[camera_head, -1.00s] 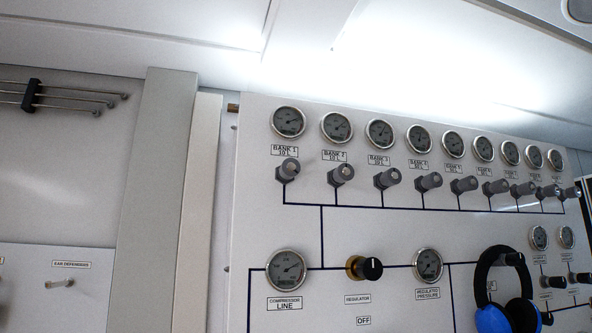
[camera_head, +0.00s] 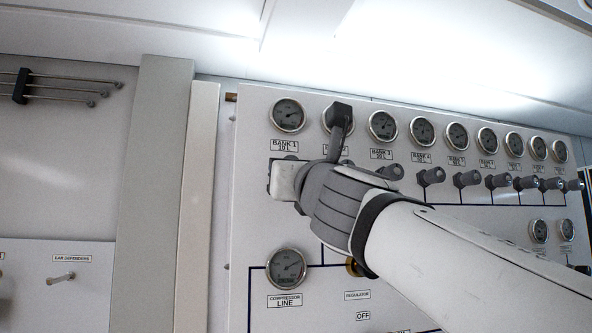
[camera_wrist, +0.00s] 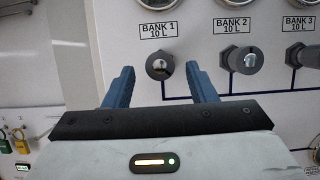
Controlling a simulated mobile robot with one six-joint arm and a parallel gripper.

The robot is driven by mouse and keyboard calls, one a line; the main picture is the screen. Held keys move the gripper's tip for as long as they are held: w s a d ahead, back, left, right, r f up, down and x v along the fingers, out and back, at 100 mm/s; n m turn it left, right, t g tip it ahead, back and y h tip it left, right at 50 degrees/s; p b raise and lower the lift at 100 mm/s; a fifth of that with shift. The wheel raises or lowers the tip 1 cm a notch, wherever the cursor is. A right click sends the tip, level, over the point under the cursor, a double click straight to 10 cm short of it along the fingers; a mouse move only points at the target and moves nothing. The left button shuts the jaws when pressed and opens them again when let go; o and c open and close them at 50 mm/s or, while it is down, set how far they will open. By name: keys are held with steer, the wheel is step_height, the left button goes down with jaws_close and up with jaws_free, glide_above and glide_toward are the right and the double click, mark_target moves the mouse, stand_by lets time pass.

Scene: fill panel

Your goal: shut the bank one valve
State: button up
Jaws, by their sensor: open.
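The bank one valve (camera_wrist: 160,66) is a dark grey knob under the BANK 1 label (camera_wrist: 158,30) in the wrist view. My gripper (camera_wrist: 160,70) is open, with one blue finger to the left of this knob and one to the right. A gap shows between the knob and the fingers, and nothing is held; how deep the tips reach is hard to tell. In the head view my wrist covers most of this valve below the BANK 1 label (camera_head: 284,145) and its round gauge (camera_head: 288,115).
The bank two valve (camera_wrist: 240,60) sits close to the right finger, with the bank three valve (camera_wrist: 298,55) beyond. More valves (camera_head: 431,176) run right along the panel. A compressor line gauge (camera_head: 286,267) is below.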

steer(key=shift+p+x, duration=0.4)
steer(key=shift+x, duration=2)
steer(key=shift+d, duration=0.1)
